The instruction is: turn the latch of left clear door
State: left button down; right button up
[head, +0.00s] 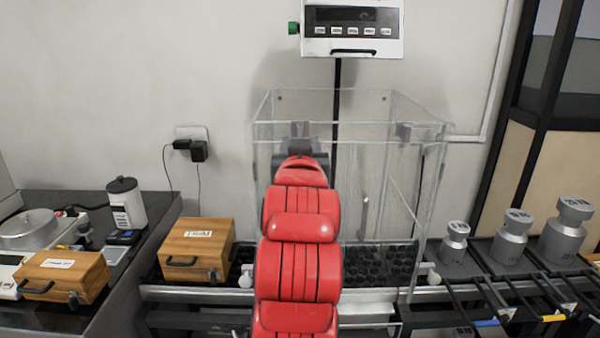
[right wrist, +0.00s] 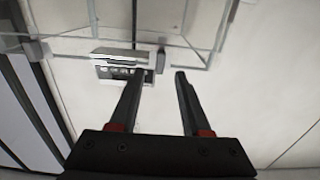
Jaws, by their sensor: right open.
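A clear box (head: 350,105) stands on the rack, with a grey latch (head: 300,129) at the left of its upper front edge and another (head: 404,131) at the right. My right arm is raised in front of the box and hides much of the left clear door. My right gripper (head: 302,148) is at the left latch, just below it in the head view. In the right wrist view, my right gripper (right wrist: 160,74) is open. The left latch (right wrist: 160,58) shows just beyond and between its fingertips, with no visible contact. My left gripper is out of view.
A display unit (head: 352,30) stands on a pole above the box. Wooden cases (head: 198,245) sit at left. Several metal weights (head: 512,238) stand on the rack at right.

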jog(key=s+b, duration=0.1)
jog(key=s, duration=1.1)
jog(key=shift+s, duration=0.25)
